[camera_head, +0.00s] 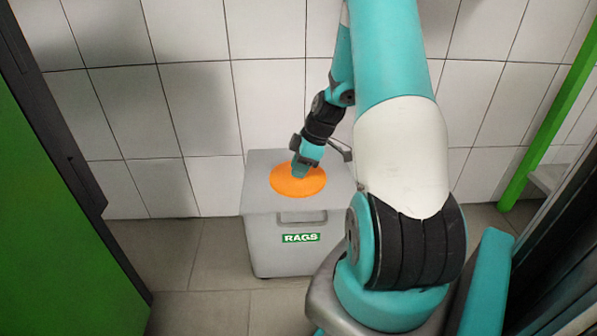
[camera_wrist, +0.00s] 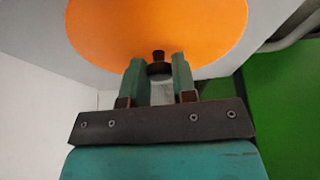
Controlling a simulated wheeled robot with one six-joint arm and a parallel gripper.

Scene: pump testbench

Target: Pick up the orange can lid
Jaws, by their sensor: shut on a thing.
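The orange can lid (camera_head: 284,181) is a round flat disc on top of the grey rags can (camera_head: 262,240), which carries a green "RAGS" label. My gripper (camera_head: 301,168) reaches down to the middle of the lid from above. In the wrist view the lid (camera_wrist: 155,25) fills the top of the picture, with a small dark knob at its near side. The two teal fingers of my gripper (camera_wrist: 158,68) are shut on this knob. The head view does not show whether the lid touches the can's top or is slightly raised.
A white tiled wall (camera_head: 190,90) stands right behind the can. A green cabinet (camera_head: 60,220) is at the left, and a green post (camera_head: 550,125) rises at the right. The tiled floor (camera_head: 190,275) is clear to the left of the can.

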